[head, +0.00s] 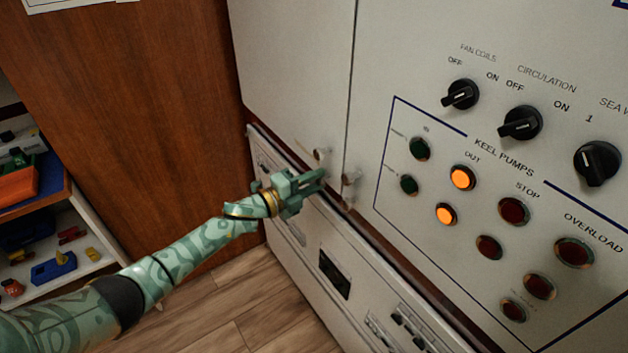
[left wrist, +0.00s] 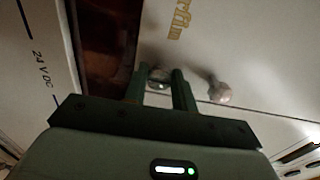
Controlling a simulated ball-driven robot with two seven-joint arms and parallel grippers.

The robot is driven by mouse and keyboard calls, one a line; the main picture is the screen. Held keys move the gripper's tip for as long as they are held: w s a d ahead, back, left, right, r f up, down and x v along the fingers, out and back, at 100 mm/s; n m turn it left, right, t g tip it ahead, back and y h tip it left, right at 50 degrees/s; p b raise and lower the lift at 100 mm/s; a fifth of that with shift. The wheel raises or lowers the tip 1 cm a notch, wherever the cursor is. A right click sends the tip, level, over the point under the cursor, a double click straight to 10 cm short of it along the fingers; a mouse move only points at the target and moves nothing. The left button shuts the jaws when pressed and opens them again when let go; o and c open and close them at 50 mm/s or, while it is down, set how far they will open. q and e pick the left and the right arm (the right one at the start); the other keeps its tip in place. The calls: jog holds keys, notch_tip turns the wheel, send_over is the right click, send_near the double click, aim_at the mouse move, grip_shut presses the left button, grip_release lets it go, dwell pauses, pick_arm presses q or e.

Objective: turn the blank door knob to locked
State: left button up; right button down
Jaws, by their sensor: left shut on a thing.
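The blank door (head: 285,65) is the plain pale door left of the seam in the head view. Its small silver knob (head: 321,154) is near the door's lower right corner. My left gripper (head: 322,174) is at this knob, its fingers covering the area just below it. In the left wrist view the knob (left wrist: 158,77) shows between the two fingertips of the left gripper (left wrist: 160,88), which are shut on it. The knob's turn position cannot be read, and its label is too small. My right gripper is out of view.
A lower cabinet (head: 300,225) runs beneath. Shelves (head: 90,215) with small items stand at left.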

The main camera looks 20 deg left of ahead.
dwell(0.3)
pick_arm(q)
jog(key=o, duration=1)
jog(key=shift+a, duration=0.1)
jog(key=p+v, duration=0.1)
jog(key=v, duration=1.5)
jog(key=shift+s+a+f+p, duration=0.1)
jog(key=shift+p, duration=0.3)
